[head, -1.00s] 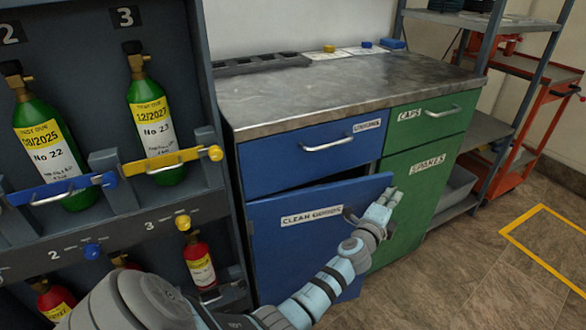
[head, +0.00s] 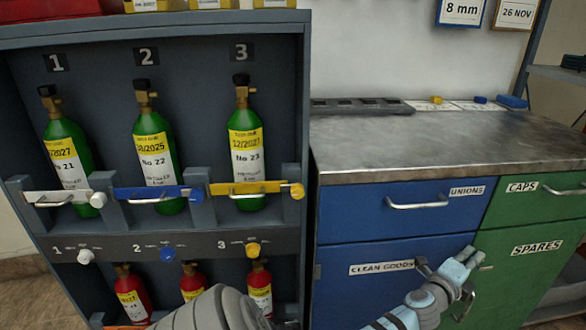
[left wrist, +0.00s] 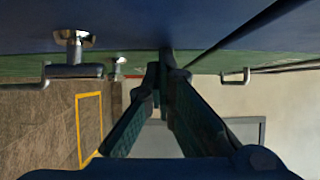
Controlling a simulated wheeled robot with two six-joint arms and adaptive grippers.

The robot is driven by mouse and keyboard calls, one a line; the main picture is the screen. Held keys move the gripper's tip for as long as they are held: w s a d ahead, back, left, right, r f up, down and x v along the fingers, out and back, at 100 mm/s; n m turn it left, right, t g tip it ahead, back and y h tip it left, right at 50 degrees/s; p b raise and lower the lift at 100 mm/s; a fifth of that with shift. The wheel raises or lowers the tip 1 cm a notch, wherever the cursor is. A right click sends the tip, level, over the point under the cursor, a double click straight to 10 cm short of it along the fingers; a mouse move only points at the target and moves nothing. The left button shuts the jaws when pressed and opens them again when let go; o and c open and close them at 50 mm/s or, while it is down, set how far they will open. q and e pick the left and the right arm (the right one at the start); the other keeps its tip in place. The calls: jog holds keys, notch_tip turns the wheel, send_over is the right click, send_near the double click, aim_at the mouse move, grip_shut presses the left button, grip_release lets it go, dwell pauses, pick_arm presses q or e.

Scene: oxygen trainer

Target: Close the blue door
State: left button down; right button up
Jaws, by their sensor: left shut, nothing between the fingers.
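The blue door (head: 365,292), labelled CLEAN GOODS, is below the blue UNIONS drawer (head: 340,215). It looks flush or almost flush with the cabinet front; a small remaining gap cannot be ruled out. My left gripper (head: 466,262) is at the door's upper right edge, beside the green SPARES door (head: 520,270). In the left wrist view its fingers (left wrist: 165,65) are together and empty, with their tips at or very near the blue surface (left wrist: 120,20). My arm hides the door's lower right part. My right gripper is not seen.
A grey rack (head: 307,100) with green and red cylinders stands left of the cabinet. The metal worktop (head: 420,145) above is mostly clear. Handles stick out from the drawers, such as the UNIONS handle (head: 418,205). Open floor shows in the left wrist view (left wrist: 45,125).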

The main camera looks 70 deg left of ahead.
pick_arm(q)
jog(key=shift+a+r, duration=0.1)
jog(key=shift+a, duration=0.15)
